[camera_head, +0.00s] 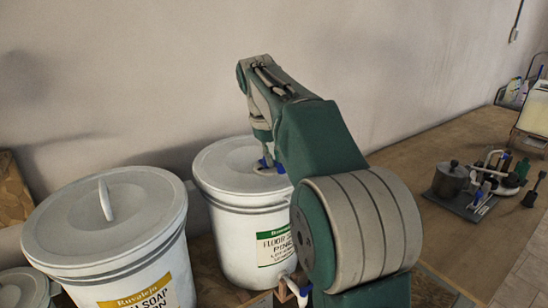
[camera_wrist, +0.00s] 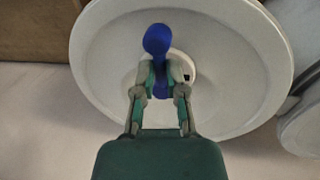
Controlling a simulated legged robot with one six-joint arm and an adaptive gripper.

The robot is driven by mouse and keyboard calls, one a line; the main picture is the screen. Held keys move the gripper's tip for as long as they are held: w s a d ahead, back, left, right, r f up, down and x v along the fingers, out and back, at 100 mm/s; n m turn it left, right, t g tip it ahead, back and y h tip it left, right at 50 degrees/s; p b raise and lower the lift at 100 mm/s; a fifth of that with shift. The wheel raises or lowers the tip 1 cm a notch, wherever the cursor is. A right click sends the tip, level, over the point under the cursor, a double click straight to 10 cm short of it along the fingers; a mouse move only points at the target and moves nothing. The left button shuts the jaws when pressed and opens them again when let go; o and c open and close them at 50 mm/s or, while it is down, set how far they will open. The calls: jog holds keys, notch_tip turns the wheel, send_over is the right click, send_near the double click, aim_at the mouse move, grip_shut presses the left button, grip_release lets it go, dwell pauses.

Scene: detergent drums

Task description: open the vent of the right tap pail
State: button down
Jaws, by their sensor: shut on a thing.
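The right tap pail (camera_head: 240,235) is white with a green-edged label and a pale lid (camera_head: 225,165). Its lid fills much of the wrist view (camera_wrist: 235,40). A blue vent piece (camera_wrist: 157,40) with a round end stands over the lid. My gripper (camera_wrist: 160,75) is shut on the narrow part below that end. A pale ring with a dark gap (camera_wrist: 189,73) shows beside the fingers; I cannot tell how far the vent is open. In the head view my gripper (camera_head: 266,158) is at the lid's right side, and my arm hides part of the pail. A tap (camera_head: 298,290) shows low on its front.
A second white pail (camera_head: 105,240) with a yellow label and an upright lid handle (camera_head: 105,200) stands close on the left. The wall is close behind. On the right, a dark tray (camera_head: 458,200) holds a pot and fittings. Bare tabletop (camera_head: 430,150) lies between.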

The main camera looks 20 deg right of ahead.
aim_at(267, 176)
jog(key=c, duration=0.7)
grip_release()
jog(key=shift+f, duration=0.15)
jog(key=shift+a+r, duration=0.3)
jog(key=shift+r, duration=0.9)
jog(key=shift+a+r, duration=0.25)
jog(key=shift+r, duration=1)
jog(key=shift+a+r, duration=0.3)
jog(key=shift+r, duration=0.9)
